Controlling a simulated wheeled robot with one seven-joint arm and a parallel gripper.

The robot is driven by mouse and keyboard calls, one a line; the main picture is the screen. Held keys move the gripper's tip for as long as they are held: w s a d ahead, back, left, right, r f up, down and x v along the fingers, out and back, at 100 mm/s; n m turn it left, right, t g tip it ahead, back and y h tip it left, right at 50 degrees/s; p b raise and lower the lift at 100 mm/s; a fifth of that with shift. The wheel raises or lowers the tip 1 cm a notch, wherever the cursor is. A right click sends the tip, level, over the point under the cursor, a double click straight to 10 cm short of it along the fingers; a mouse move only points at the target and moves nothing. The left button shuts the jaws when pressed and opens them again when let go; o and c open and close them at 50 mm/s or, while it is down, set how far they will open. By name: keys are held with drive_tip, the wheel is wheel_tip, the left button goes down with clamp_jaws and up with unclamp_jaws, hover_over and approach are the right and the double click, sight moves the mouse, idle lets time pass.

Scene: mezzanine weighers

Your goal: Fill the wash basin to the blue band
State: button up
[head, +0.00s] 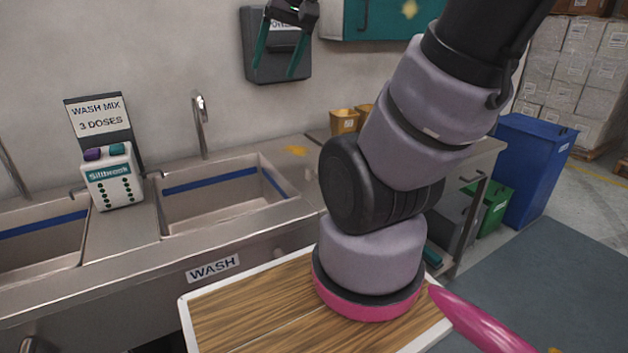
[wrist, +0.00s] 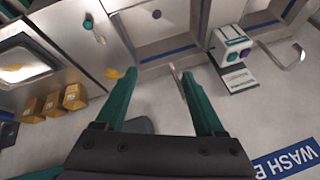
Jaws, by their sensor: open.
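The wash basin (head: 215,200) is set in the steel counter at centre left, above a WASH label (head: 212,268). A blue band (head: 210,181) runs around its inner wall. No water surface shows in it; the wrist view shows its bare floor (wrist: 185,18) and a dark round spot like a drain. My gripper (head: 275,72) is open and empty, high near the wall. In the wrist view my gripper (wrist: 157,76) has its fingers apart, with the tap (wrist: 181,88) beyond.
A dispenser (head: 112,178) with purple and teal buttons stands left of the basin, under a sign (head: 98,116) reading WASH MIX 3 DOSES. Another basin (head: 40,250) is at far left. Yellow boxes (head: 343,121) stand at the right. A wooden board (head: 250,315) is in front.

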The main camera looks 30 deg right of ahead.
drive_tip(key=w+d+f+g, duration=0.3)
drive_tip(key=w+d+f, duration=0.5)
drive_tip(key=d+f, duration=0.15)
drive_tip(key=w+d+f+n+g, duration=0.1)
drive_tip(key=d+f, duration=0.4)
drive_tip(key=f, duration=0.3)
drive_tip(key=d+f+n+g, duration=0.1)
drive_tip(key=d+f+g, duration=0.1)
drive_tip(key=d+f, duration=0.45)
drive_tip(key=a+f, duration=0.1)
drive_tip(key=f, duration=0.3)
drive_tip(key=a+f, duration=0.1)
drive_tip(key=f, duration=0.2)
drive_tip(key=w+a+f, duration=0.1)
drive_tip(key=f, duration=0.3)
drive_tip(key=shift+f, duration=0.3)
clamp_jaws()
